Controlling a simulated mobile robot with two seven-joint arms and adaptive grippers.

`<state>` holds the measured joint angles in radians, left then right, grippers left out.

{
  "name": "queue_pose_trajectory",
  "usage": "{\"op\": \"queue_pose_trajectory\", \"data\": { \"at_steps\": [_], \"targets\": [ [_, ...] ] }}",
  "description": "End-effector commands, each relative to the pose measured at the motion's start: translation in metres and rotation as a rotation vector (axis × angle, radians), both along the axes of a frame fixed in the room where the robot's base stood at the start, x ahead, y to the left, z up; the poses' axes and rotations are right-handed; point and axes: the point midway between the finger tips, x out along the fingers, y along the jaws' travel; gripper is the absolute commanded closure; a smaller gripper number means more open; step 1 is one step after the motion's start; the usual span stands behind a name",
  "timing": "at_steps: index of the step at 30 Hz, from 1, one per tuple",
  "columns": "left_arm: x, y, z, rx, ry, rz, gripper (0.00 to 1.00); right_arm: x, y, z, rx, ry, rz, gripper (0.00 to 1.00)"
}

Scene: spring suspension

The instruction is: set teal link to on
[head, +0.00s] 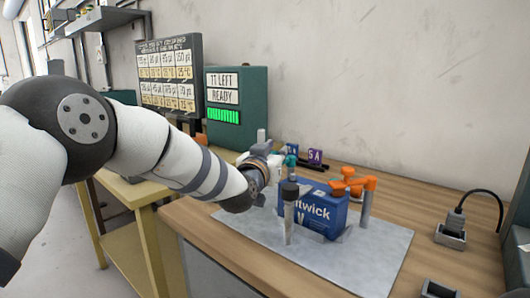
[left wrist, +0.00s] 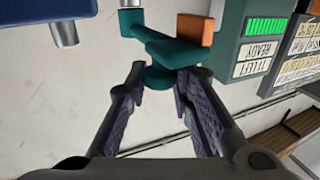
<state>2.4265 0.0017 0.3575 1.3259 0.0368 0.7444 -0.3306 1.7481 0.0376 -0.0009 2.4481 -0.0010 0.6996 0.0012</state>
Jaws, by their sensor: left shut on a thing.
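The teal link (left wrist: 165,45) fills the upper middle of the left wrist view, with a flat arm and a rounded knob at its lower end. My left gripper (left wrist: 163,80) is shut with its two fingers on either side of that knob. In the head view only a small teal part (head: 291,160) shows behind the blue box, beside my left gripper (head: 278,164). The fingers are small there, and the rest of the link is hidden. An orange piece (left wrist: 195,30) is close to the link in the wrist view. My right gripper is not in view.
A blue box (head: 322,212), a black-capped post (head: 289,220) and an orange link (head: 354,186) on a grey post stand on a grey mat (head: 345,262). A teal display (head: 238,85) reads "11 LEFT READY". A plug socket (head: 450,236) is at right.

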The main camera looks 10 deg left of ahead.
Motion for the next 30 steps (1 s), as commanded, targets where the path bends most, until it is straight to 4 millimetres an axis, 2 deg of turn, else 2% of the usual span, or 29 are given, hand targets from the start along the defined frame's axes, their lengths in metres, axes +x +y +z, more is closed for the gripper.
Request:
{"op": "queue_pose_trajectory", "data": {
  "at_steps": [6,17,18,20,30],
  "targets": [
    [0.0016,-0.0062,0.0005,-0.001,-0.003,0.017,1.0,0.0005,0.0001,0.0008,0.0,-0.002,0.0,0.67],
    [0.002,-0.0058,0.0009,-0.002,-0.005,0.02,1.0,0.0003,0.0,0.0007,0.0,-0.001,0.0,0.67],
    [0.0021,-0.0058,0.0011,-0.002,-0.005,0.02,0.72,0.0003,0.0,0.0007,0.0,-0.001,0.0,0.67],
    [0.0019,-0.0059,0.0011,-0.002,-0.005,0.02,0.6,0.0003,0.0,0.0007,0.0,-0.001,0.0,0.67],
    [-0.0015,-0.0069,0.0006,-0.001,-0.002,0.017,0.6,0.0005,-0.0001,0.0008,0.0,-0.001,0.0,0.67]
  ]
}}
